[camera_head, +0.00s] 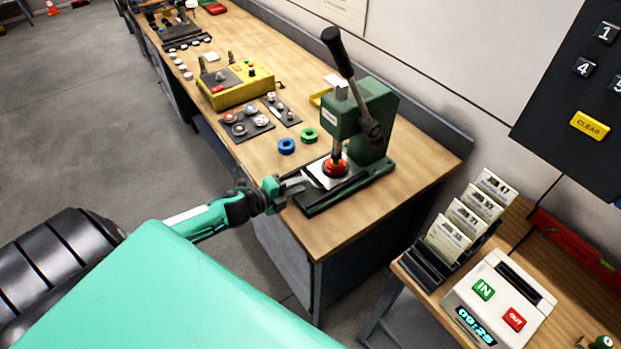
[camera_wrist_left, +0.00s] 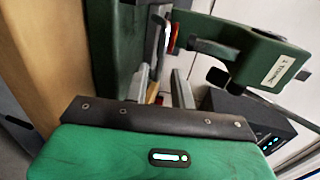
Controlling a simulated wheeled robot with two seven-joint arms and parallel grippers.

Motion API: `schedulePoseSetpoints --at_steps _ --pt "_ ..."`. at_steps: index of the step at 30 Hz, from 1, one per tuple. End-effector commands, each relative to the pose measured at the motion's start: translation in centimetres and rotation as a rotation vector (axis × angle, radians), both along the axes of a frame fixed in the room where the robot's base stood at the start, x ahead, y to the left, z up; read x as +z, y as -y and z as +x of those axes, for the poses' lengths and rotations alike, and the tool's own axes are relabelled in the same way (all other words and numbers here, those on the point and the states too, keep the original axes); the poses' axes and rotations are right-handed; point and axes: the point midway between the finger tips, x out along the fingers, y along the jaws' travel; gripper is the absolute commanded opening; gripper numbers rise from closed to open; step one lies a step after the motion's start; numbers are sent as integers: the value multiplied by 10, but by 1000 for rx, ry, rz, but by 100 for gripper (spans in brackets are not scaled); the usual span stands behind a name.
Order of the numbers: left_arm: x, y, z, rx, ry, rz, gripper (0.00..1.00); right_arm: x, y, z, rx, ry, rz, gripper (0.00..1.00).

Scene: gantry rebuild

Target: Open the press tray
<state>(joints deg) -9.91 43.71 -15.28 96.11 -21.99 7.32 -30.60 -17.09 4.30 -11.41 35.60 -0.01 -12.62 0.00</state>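The green press (camera_head: 365,115) with a black lever (camera_head: 340,55) stands at the near end of the long wooden bench. Its silver tray (camera_head: 350,182) sits low at the press's front, with a red and black round part (camera_head: 335,167) on it under the ram. My left gripper (camera_head: 300,186) is at the tray's front left edge. In the left wrist view its two fingers (camera_wrist_left: 161,85) are apart, pointing at the press, with a gap between them. Whether a tray handle lies in that gap is hard to see. My right gripper is in neither view.
Blue (camera_head: 287,146) and green (camera_head: 308,135) rings, dark part plates (camera_head: 246,127) and a yellow control box (camera_head: 235,85) lie farther along the bench. A card rack (camera_head: 450,243) and a time clock (camera_head: 500,300) stand on another table at right.

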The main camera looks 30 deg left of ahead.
Motion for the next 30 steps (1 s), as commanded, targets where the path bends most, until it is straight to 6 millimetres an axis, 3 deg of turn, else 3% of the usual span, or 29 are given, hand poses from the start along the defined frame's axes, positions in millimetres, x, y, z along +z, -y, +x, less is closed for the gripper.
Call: schedulePoseSetpoints --at_steps 10,24,28,30 --pt "-6 15 37 1 2 -1 25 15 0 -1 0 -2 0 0" --pt "-11 19 45 0 -1 0 25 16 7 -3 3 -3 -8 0" --pt "-10 18 45 0 -1 0 1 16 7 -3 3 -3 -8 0" --pt "-10 18 45 0 -1 0 0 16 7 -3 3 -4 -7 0"
